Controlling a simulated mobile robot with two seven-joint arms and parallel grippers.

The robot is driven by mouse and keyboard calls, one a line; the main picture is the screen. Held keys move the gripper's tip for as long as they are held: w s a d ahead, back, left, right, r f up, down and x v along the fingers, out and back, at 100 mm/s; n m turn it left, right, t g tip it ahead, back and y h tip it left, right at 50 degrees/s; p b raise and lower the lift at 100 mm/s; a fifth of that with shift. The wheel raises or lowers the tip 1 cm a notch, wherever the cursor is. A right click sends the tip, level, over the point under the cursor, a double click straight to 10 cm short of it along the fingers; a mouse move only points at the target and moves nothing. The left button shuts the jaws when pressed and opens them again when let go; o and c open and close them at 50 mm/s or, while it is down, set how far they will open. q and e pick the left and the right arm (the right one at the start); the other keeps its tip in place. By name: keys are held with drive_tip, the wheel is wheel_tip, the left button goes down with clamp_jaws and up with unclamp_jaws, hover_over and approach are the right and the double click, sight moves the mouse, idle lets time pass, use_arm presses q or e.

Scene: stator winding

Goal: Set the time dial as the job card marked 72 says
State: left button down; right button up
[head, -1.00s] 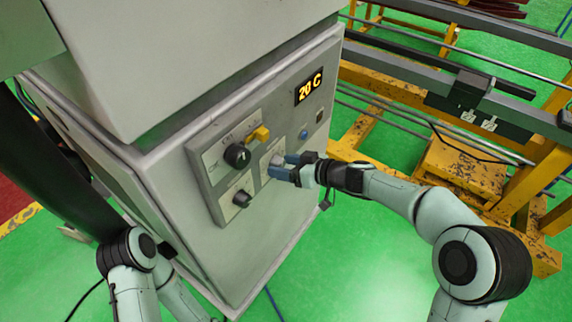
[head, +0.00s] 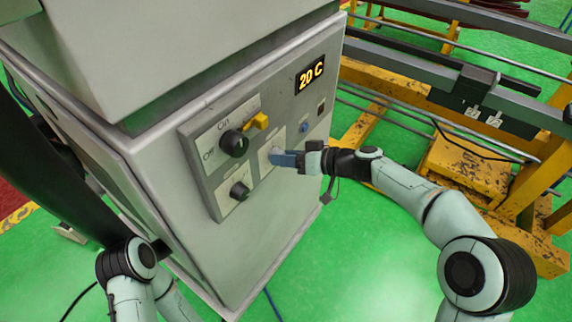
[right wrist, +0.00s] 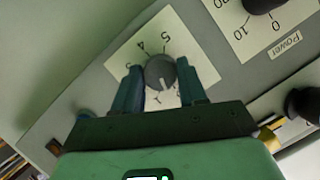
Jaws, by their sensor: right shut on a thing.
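The grey round dial (right wrist: 160,72) has a white pointer line and stands on a pale plate with the figures 4 and 5 legible. I take it for the time dial; its own label is not readable. My right gripper (right wrist: 161,84) has one blue finger on each side of this dial and is shut on it. In the head view the right gripper (head: 281,158) is at the panel front, largely covering the dial. No job card is in view. Of my left arm only links show.
The control panel (head: 215,186) also bears an upper black knob (head: 234,143), a lower black knob (head: 240,191) labelled Power in the wrist view, a yellow lever (head: 259,122) and a blue button (head: 303,127). The display (head: 310,75) reads 20 C. Yellow racking (head: 470,165) stands at right.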

use_arm(q)
wheel_tip(320, 180, down, 5)
drive_tip(key=w+b, duration=0.1)
drive_tip(key=b, duration=0.4)
wheel_tip(320, 180, up, 6)
drive_tip(key=p, duration=0.6)
drive_tip(key=shift+s+p, duration=0.3)
drive_tip(key=shift+s, duration=0.05)
use_arm(e)
drive_tip(key=shift+s+a+f+m+t+y, duration=0.15)
drive_tip(key=shift+m+t+y, duration=0.95)
drive_tip(key=shift+m, duration=4.85)
drive_tip(key=shift+w+d+f+m+t+y, duration=0.2)
drive_tip(key=shift+m+t, duration=1.55)
drive_tip(key=shift+m, duration=4.15)
drive_tip(key=shift+s+a+f+m+t+y, duration=0.2)
drive_tip(key=shift+m+t+y, duration=1)
drive_tip(key=shift+m, duration=4.75)
use_arm(q)
drive_tip(key=shift+r, duration=0.1)
use_arm(e)
drive_tip(key=shift+m+t+h, duration=0.25)
drive_tip(key=shift+m+h, duration=0.05)
drive_tip(key=o, duration=1.1)
drive_tip(key=shift+c, duration=0.2)
